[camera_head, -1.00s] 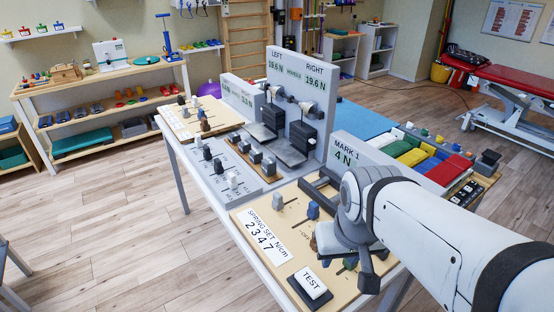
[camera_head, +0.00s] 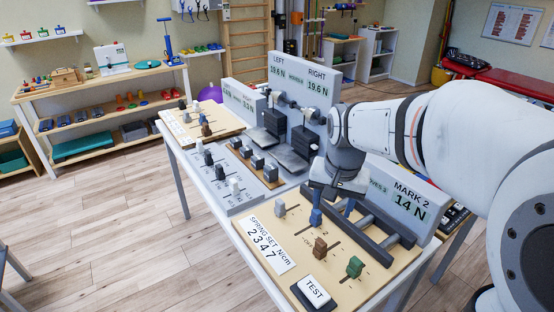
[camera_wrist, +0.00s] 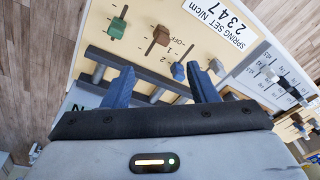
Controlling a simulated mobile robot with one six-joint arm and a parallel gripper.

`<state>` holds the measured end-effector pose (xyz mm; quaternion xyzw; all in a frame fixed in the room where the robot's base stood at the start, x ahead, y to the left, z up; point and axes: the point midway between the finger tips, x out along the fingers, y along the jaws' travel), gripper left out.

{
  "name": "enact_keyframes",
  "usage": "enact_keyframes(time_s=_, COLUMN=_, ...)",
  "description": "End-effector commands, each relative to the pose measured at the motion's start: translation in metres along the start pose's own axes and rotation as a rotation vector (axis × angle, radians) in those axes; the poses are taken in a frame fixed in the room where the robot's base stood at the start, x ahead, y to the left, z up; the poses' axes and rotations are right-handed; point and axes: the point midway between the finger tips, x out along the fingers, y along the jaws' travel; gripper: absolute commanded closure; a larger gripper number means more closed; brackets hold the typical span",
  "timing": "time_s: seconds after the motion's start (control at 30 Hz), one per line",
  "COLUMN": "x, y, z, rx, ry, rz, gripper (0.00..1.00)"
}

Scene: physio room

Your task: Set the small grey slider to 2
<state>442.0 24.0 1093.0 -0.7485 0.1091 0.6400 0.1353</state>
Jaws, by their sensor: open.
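A small grey slider (camera_head: 279,209) stands on the tan spring-set board (camera_head: 272,272), near its far left corner. To its right stand a blue slider (camera_head: 315,216), a brown slider (camera_head: 320,246) and a green slider (camera_head: 355,266). My gripper (camera_head: 333,200) points down over the far part of the board, with a gap between its blue fingers. In the wrist view my gripper (camera_wrist: 161,80) is open and empty. The blue slider (camera_wrist: 178,71) shows between the fingertips, close to the right finger. The grey slider (camera_wrist: 216,66) is just beyond that finger. Whether the fingers touch anything is unclear.
A dark rail frame (camera_head: 375,240) runs along the board's right side, close to my gripper. Behind it a panel (camera_head: 409,204) reads MARK 2, 14 N. A TEST button (camera_head: 314,291) is at the front. Another slider panel (camera_head: 222,178) lies to the left.

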Motion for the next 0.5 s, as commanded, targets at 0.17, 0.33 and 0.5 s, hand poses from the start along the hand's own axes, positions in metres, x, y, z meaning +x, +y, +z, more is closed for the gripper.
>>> enact_keyframes(time_s=0.17, x=0.024, y=-0.046, z=-0.056, rx=0.162, ry=-0.044, rz=0.018, gripper=0.47)
enact_keyframes(time_s=0.33, x=0.059, y=-0.090, z=-0.099, rx=0.320, ry=-0.076, rz=0.042, gripper=0.47)
enact_keyframes(time_s=0.5, x=0.100, y=-0.130, z=-0.131, rx=0.469, ry=-0.101, rz=0.071, gripper=0.47)
